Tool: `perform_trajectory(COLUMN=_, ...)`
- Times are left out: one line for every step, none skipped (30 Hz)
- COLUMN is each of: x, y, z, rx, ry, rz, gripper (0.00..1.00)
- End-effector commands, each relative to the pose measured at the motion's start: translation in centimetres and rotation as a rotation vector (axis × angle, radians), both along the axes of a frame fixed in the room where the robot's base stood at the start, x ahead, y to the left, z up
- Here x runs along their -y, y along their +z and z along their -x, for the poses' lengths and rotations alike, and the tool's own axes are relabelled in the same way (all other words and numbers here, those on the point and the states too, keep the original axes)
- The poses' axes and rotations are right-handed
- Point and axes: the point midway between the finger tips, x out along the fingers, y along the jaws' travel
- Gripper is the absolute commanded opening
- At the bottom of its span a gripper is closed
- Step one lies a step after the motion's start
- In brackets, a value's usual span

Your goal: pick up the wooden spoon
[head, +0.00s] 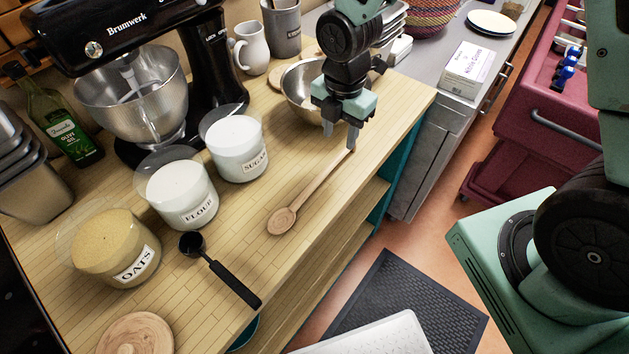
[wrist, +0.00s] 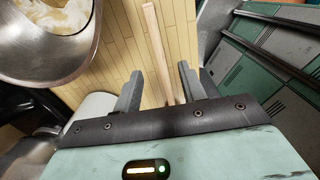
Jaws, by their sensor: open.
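The wooden spoon (head: 308,197) lies flat on the wooden counter (head: 330,230) near its front edge. Its round bowl end points toward the lower left and its handle runs up to the right. My gripper (head: 340,137) is over the far end of the handle, pointing down. In the wrist view the spoon handle (wrist: 158,50) passes between the two open fingers of my gripper (wrist: 160,90), with a gap on each side. The spoon's bowl is outside the wrist view.
A metal bowl (head: 298,90) stands close beside my gripper and also shows in the wrist view (wrist: 40,65). Sugar (head: 238,148), flour (head: 184,195) and oats (head: 118,250) jars stand to the left. A black measuring scoop (head: 228,277) lies on the counter. A floor mat (head: 400,305) lies below.

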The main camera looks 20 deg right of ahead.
Motion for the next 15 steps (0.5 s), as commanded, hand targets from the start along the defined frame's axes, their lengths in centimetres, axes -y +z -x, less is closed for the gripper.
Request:
perform_trajectory(x=0.0, y=-0.7, z=0.1, rx=-0.004, ry=0.001, rz=0.001, gripper=0.41)
perform_trajectory(x=0.0, y=-1.1, z=0.1, rx=-0.004, ry=0.001, rz=0.001, gripper=0.41)
perform_trajectory(x=0.0, y=-1.5, z=0.1, rx=-0.003, ry=0.0, rz=0.001, gripper=0.41)
perform_trajectory(x=0.0, y=-1.8, z=0.0, rx=-0.002, ry=0.0, rz=0.0, gripper=0.41)
perform_trajectory(x=0.0, y=-2.0, z=0.0, rx=-0.002, ry=0.0, rz=0.0, gripper=0.41)
perform_trajectory(x=0.0, y=-2.2, z=0.0, rx=-0.002, ry=0.0, rz=0.0, gripper=0.41)
perform_trajectory(x=0.0, y=-2.3, z=0.0, rx=-0.001, ry=0.0, rz=0.0, gripper=0.41)
perform_trajectory(x=0.0, y=-2.4, z=0.0, rx=-0.001, ry=-0.001, rz=0.0, gripper=0.41)
perform_trajectory(x=0.0, y=-2.5, z=0.0, rx=-0.001, ry=-0.001, rz=-0.001, gripper=0.41)
perform_trajectory(x=0.0, y=-2.7, z=-0.1, rx=-0.001, ry=-0.002, rz=0.0, gripper=0.41)
perform_trajectory(x=0.1, y=-2.9, z=-0.1, rx=-0.002, ry=-0.002, rz=0.0, gripper=0.41)
perform_trajectory(x=0.1, y=-3.2, z=-0.1, rx=-0.004, ry=-0.002, rz=0.001, gripper=0.41)
perform_trajectory(x=0.1, y=-3.5, z=-0.1, rx=-0.003, ry=-0.002, rz=0.001, gripper=0.41)
perform_trajectory(x=0.2, y=-3.9, z=-0.1, rx=-0.005, ry=-0.001, rz=0.002, gripper=0.41)
perform_trajectory(x=0.3, y=-4.3, z=-0.3, rx=-0.004, ry=-0.001, rz=0.001, gripper=0.41)
